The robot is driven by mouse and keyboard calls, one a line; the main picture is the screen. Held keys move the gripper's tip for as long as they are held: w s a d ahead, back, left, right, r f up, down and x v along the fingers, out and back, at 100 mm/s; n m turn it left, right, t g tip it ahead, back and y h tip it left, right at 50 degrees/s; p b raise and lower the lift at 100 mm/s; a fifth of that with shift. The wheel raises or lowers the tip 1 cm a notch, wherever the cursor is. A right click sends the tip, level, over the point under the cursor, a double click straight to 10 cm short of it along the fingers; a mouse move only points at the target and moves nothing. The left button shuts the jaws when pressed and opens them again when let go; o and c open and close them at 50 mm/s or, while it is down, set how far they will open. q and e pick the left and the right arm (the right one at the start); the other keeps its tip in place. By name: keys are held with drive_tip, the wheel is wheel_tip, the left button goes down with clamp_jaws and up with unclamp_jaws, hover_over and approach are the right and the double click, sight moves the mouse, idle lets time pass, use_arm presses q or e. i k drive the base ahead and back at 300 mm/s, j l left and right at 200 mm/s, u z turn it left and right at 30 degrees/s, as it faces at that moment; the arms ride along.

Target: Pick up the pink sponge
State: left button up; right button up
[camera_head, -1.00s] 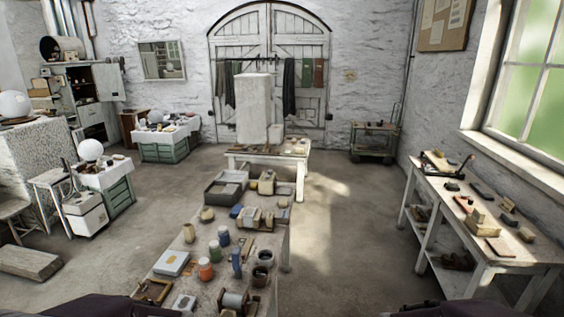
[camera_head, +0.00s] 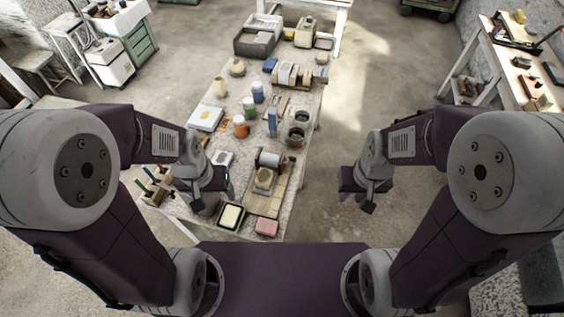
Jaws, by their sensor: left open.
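The pink sponge (camera_head: 267,227) lies on the near end of the long table (camera_head: 310,112), close to its front right corner. My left gripper (camera_head: 208,206) is open above the table's near left part, to the left of the sponge and apart from it. My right gripper (camera_head: 357,199) hangs beyond the table's right edge, to the right of the sponge and apart from it; its fingers are too small to tell open from shut.
A dark-rimmed tray (camera_head: 231,216) with a pale block is just left of the sponge. A wooden board with a roller (camera_head: 268,160) stands behind it. Jars and bottles (camera_head: 240,127) fill the table further back. Floor right of the table is clear.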

sight(264, 227)
drive_tip(key=k+l+u, duration=0.1)
drive_tip(key=l+u, duration=0.15)
drive_tip(key=l, duration=0.15)
drive_tip(key=k+l+u, duration=0.1)
drive_tip(key=l+u, duration=0.2)
drive_tip(key=k+l+u, duration=0.25)
drive_tip(key=l, duration=0.25)
drive_tip(key=l+u, duration=0.2)
drive_tip(key=i+l, duration=0.05)
drive_tip(key=l, duration=0.05)
